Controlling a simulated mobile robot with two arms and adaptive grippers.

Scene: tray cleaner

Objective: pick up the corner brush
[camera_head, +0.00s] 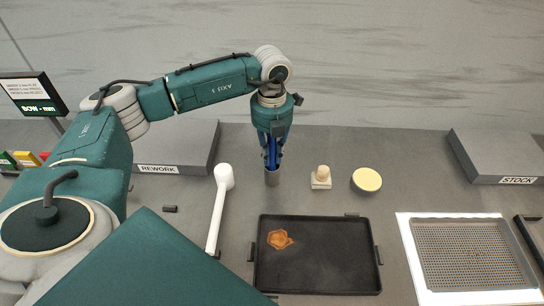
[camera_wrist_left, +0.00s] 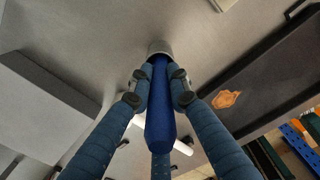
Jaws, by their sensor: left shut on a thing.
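The corner brush, as I take it, is a tool with a blue handle (camera_wrist_left: 160,115) and a grey cylindrical lower end (camera_head: 271,178). It is upright behind the dark tray, and its bristles do not show. My left gripper (camera_head: 272,150) points down with its fingers shut on the blue handle. In the left wrist view the two fingers (camera_wrist_left: 160,77) press the handle from both sides near its grey end. I cannot tell whether the grey end touches the table. My right gripper is not in view.
A dark tray (camera_head: 320,282) with an orange-brown stain (camera_head: 279,239) lies in front. A white long-handled tool (camera_head: 217,215) lies left. A beige block with a knob (camera_head: 321,177) and a round yellow-topped pad (camera_head: 367,180) stand right. Grey REWORK (camera_head: 190,145) and STOCK (camera_head: 495,150) platforms flank the bench.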

